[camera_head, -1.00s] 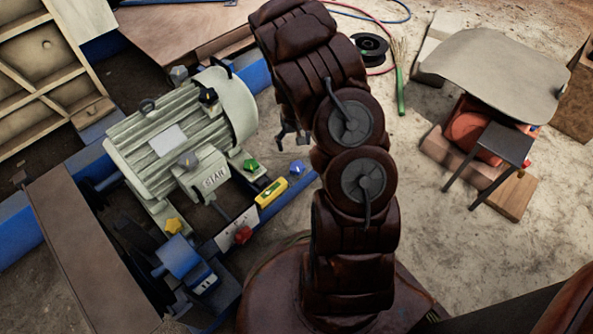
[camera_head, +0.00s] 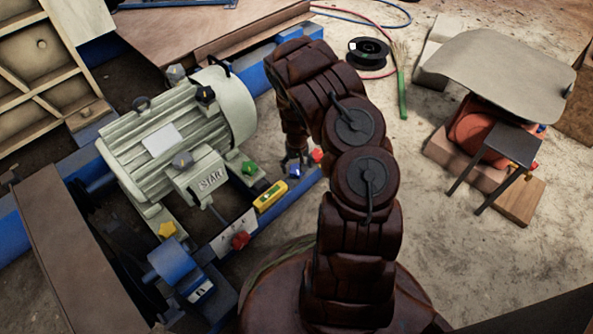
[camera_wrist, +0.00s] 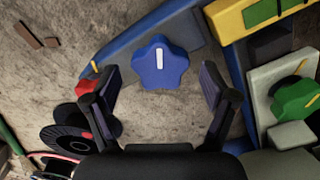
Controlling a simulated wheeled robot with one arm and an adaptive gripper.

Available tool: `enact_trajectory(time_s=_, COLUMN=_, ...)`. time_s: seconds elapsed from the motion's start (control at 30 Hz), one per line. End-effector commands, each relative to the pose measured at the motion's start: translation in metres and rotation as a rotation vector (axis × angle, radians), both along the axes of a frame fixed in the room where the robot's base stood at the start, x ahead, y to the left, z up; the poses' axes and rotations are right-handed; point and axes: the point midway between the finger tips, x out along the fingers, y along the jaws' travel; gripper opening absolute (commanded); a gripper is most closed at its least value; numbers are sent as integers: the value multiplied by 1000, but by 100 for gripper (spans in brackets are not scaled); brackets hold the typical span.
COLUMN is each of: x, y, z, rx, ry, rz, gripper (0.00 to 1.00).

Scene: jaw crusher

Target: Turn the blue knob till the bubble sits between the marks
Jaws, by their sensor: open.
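The blue knob (camera_head: 295,171) sits on the blue rail at the motor's near right corner. In the wrist view the blue knob (camera_wrist: 160,62) is star-shaped with a white line pointing almost straight up the picture. My gripper (camera_wrist: 160,77) is open, its fingers on the left and right of the knob with a clear gap on each side. In the head view my gripper (camera_head: 293,158) is over the knob and partly hides it. The yellow level (camera_head: 270,195) lies left of the knob. Its green window (camera_wrist: 262,10) is cut off in the wrist view; I cannot make out the bubble or marks.
A green knob (camera_head: 250,168), a yellow knob (camera_head: 167,229) and another red knob (camera_head: 240,240) stand around the motor (camera_head: 175,145). A red part (camera_wrist: 87,87) shows by my left finger. A black spool (camera_head: 368,51) lies on the floor beyond.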

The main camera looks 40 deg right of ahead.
Motion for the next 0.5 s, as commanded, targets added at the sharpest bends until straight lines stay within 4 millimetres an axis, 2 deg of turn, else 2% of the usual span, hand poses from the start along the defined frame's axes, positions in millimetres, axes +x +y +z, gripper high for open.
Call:
enact_trajectory(time_s=0.03, x=0, y=0, z=-8, rx=0, ry=0, rz=-1, gripper=84)
enact_trajectory(time_s=0.1, x=0, y=0, z=-12, rx=0, ry=-1, rz=-1, gripper=84)
enact_trajectory(time_s=0.37, x=0, y=0, z=-13, rx=0, ry=-1, rz=0, gripper=84)
enact_trajectory(time_s=0.5, x=0, y=0, z=-13, rx=0, ry=-1, rz=0, gripper=73)
